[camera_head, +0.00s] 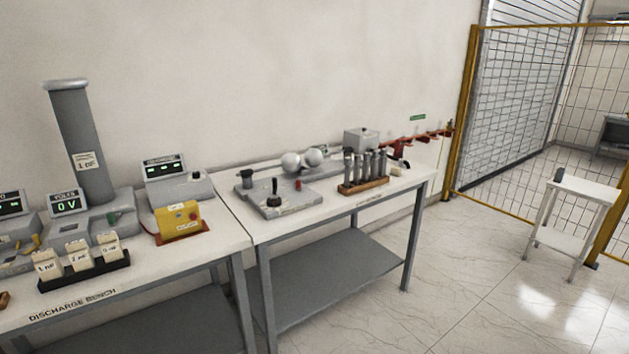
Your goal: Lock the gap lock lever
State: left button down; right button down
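A grey plate-like unit (250,205) lies on the left part of the right-hand bench. A black-handled lever (274,187) stands up from its front part, roughly upright. A small red part (298,184) sits on the unit to the right of the lever. I cannot tell for sure which part is the gap lock lever; the black-handled lever and the red part are both candidates. Neither of my grippers shows in the head view.
A yellow-framed mesh fence (463,110) and small white table (585,188) stand right. Floor ahead is clear.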

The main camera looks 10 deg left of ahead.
aim_at(297, 183)
jog(key=u, duration=0.6)
jog(key=k, duration=0.65)
jog(key=u, duration=1.05)
jog(key=i, duration=1.95)
jog(key=z, duration=0.65)
